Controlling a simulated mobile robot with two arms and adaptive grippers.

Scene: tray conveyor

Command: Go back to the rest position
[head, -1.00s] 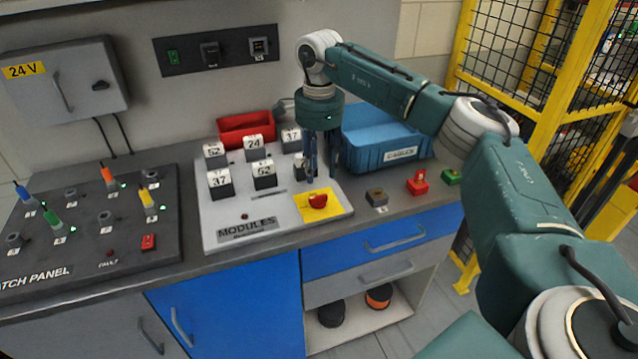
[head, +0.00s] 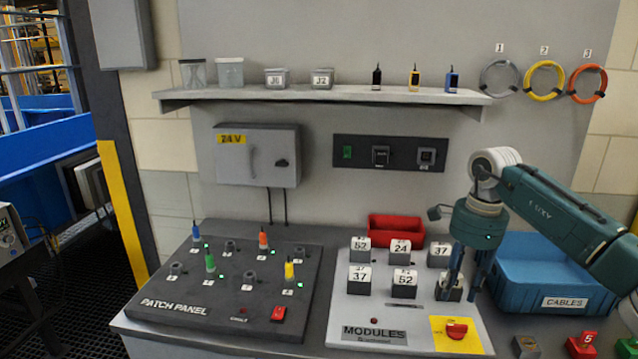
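My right gripper (head: 466,287) points down over the right side of the modules board (head: 340,315). Its two dark fingers are apart, with a gap between them. A module (head: 449,291) stands in the lower right slot of the board, partly hidden behind the left finger, and its label is covered. Other white-topped modules marked 52, 24 and 37 stand in the board, such as the 24 module (head: 401,251). My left gripper is not in view.
A red bin (head: 396,230) and a blue cables bin (head: 545,275) stand behind and right of the board. A red knob (head: 457,330) on a yellow plate is in front. The patch panel (head: 215,300) is at left. A wall shelf (head: 330,95) holds jars and small items.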

